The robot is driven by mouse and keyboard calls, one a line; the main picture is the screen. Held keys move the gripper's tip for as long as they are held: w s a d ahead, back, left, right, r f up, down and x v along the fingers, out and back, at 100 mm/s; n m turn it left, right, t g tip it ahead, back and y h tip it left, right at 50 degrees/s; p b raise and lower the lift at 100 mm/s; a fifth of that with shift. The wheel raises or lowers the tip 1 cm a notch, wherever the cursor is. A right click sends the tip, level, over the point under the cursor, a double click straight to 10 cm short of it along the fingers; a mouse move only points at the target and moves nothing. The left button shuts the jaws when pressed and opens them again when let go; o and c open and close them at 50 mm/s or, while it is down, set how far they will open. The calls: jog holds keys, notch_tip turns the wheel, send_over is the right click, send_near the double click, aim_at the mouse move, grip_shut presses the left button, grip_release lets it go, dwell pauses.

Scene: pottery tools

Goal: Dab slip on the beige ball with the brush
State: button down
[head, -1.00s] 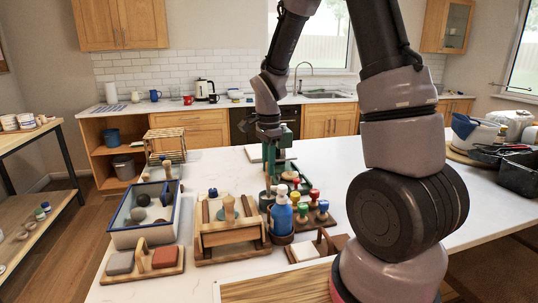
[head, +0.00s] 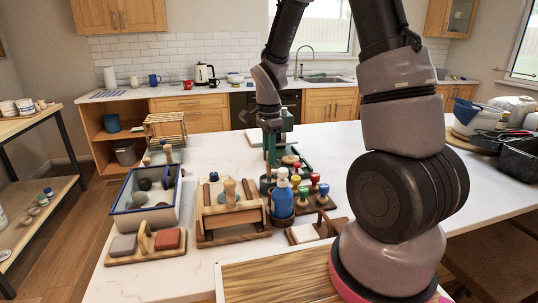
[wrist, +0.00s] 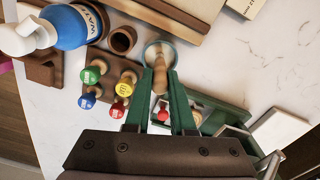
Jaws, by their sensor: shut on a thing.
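My gripper (wrist: 160,80) is shut on the wooden handle of the brush (wrist: 160,72). In the wrist view the brush's lower end is over or inside a round pot with a pale blue rim (wrist: 146,50); its tip is hidden. In the head view my gripper (head: 269,158) is behind the blue bottle, and the brush is hard to make out. The blue-rimmed tray (head: 148,222) at the left holds a dark ball (head: 144,184) and a greyish-beige ball (head: 140,198). I cannot tell surely whether the latter is the beige ball.
The blue bottle (head: 282,202) and several coloured stamps (head: 304,193) stand close to my gripper. A holder with a grey and a red block (head: 167,239) is in front of the tray.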

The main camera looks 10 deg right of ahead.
jog(key=shift+r, duration=3.5)
jog(key=shift+w, duration=0.1)
